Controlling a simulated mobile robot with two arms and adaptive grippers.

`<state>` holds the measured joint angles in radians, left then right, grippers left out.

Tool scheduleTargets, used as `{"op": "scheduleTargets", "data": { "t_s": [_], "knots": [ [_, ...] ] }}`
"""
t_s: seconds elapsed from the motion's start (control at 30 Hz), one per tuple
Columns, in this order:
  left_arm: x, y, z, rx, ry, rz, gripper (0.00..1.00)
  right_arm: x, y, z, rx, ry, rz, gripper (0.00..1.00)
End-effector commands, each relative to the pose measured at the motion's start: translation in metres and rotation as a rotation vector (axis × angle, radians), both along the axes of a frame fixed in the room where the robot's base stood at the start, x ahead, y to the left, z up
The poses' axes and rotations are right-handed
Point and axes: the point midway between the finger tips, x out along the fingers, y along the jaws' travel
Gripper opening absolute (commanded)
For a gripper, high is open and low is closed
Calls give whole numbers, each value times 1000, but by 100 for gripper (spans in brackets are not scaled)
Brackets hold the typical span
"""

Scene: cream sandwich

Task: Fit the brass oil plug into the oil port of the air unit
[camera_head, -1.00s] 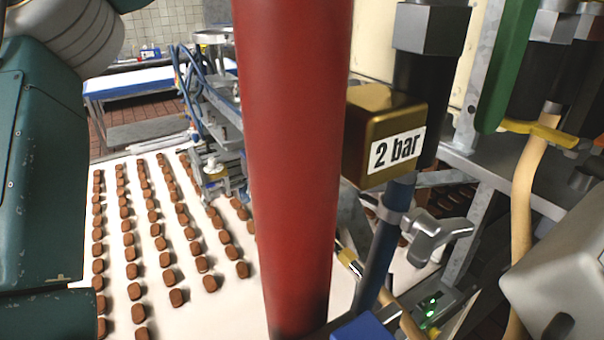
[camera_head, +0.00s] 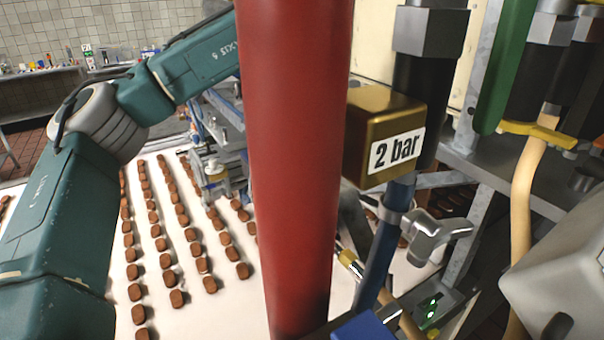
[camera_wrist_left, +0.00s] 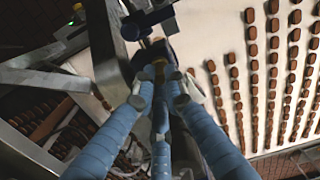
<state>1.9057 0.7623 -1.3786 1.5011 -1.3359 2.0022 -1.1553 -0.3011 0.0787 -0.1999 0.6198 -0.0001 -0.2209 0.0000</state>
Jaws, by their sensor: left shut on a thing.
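A brass-coloured block marked "2 bar" (camera_head: 384,137) sits on a black and grey vertical fitting right of the red column; it may be part of the air unit. I cannot make out an oil port. My left arm reaches in from the left and passes behind the red column, which hides its gripper in the head view. My right gripper is not in view.
The thick red column (camera_head: 292,170) blocks the middle of the head view. A white belt (camera_head: 225,312) with rows of brown sandwiches lies below. A grey tap handle (camera_head: 437,236), a blue pipe (camera_head: 378,262) and a beige hose (camera_head: 527,200) crowd the right.

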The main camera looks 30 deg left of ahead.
Motion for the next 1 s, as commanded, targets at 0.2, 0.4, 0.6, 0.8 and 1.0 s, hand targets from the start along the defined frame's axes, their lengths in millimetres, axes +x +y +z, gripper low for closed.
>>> {"op": "scheduleTargets", "data": {
  "t_s": [0.2,0.4,0.6,0.8,1.0],
  "knots": [
    [0,0,-1,1,-1,0,0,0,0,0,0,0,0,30],
    [0,0,-2,1,-1,0,30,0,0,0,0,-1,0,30],
    [0,0,-2,1,-1,0,30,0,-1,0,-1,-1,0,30],
    [1,0,5,0,-3,0,30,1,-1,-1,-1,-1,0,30],
    [1,0,34,1,-7,1,30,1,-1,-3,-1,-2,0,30]
  ]
}}
